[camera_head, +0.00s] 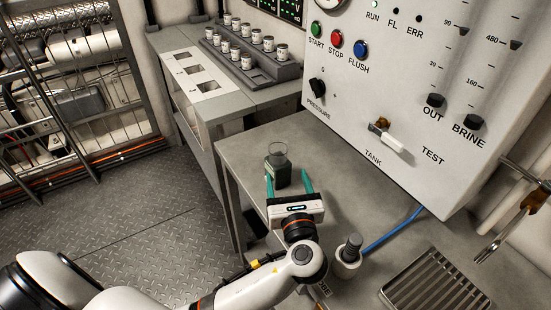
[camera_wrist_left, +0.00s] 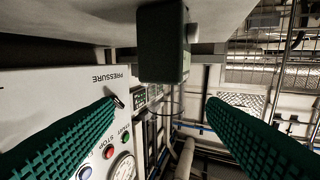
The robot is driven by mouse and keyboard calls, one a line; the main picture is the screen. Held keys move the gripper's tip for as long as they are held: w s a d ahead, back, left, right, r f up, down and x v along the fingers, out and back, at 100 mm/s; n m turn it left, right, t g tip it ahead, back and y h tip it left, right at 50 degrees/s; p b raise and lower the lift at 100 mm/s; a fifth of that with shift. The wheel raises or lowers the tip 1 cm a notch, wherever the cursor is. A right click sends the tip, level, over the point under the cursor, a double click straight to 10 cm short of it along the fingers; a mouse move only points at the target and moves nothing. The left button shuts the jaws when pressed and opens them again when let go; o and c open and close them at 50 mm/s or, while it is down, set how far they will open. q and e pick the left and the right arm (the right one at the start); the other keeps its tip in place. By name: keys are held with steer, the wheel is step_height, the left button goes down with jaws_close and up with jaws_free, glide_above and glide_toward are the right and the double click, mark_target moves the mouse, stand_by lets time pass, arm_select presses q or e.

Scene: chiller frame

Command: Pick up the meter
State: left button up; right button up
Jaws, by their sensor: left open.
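I take the dark green box (camera_head: 277,173) on the grey bench to be the meter. A clear glass-like cup (camera_head: 278,152) shows at its top. In the left wrist view the meter (camera_wrist_left: 163,45) appears upside down at top centre, with a small pale screen on its right side. My left gripper (camera_head: 289,180) is open, its two teal fingers pointing at the meter from the near side. In the left wrist view the open fingers (camera_wrist_left: 161,103) lie left and right, the meter's end between and slightly above the tips; no contact shows. My right gripper is not in view.
A white panel (camera_head: 410,95) with buttons and knobs stands right of the meter. A holder (camera_head: 346,258) with a blue cable and a drain grate (camera_head: 437,287) are nearer right. A side bench holds a rack (camera_head: 252,72) of several cups. Bench space (camera_head: 330,150) right of the meter is clear.

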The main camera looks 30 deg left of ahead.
mark_target(277, 149)
arm_select(q)
steer(key=x, duration=0.4)
steer(key=shift+w+a+r, duration=0.25)
steer(key=shift+w+a+f, duration=0.1)
steer(key=shift+w+a, duration=0.45)
steer(key=shift+a, duration=0.05)
steer(key=x, duration=0.3)
steer(key=shift+w+a+r, duration=0.1)
steer(key=shift+a+r, duration=0.1)
steer(key=shift+a, duration=0.2)
steer(key=shift+w+a+f, duration=0.1)
steer(key=shift+w+a, duration=0.1)
steer(key=shift+w, duration=0.1)
steer(key=shift+s, duration=0.1)
steer(key=c, duration=1.4)
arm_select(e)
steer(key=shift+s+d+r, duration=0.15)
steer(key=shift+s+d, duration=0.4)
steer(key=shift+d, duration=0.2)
